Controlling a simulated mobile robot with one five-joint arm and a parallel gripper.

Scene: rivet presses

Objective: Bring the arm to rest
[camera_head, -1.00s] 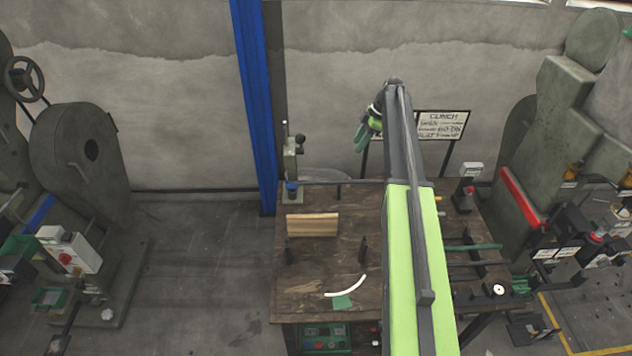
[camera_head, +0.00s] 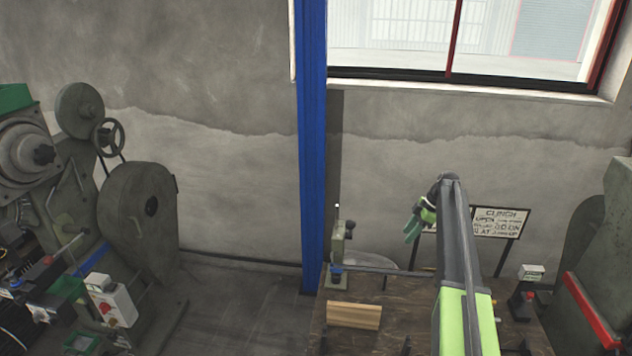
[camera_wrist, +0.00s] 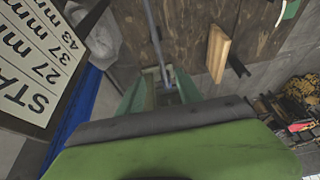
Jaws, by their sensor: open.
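My arm, green and dark grey, reaches up over the wooden workbench (camera_head: 385,287) at the lower right of the head view. My gripper (camera_head: 410,232) is at its far end, beside the CLINCH sign (camera_head: 500,222), with its green fingers pointing down and to the left. It is open and I see nothing held in it. In the wrist view the green fingers of my gripper (camera_wrist: 160,95) stand apart on both sides of a thin grey rod above the bench.
A wooden block (camera_head: 353,315) lies on the bench. A small bench press (camera_head: 338,255) stands at its back left corner, near a blue column (camera_head: 313,150). Large grey presses stand left (camera_head: 140,210) and right (camera_head: 610,270). The floor between left press and bench is clear.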

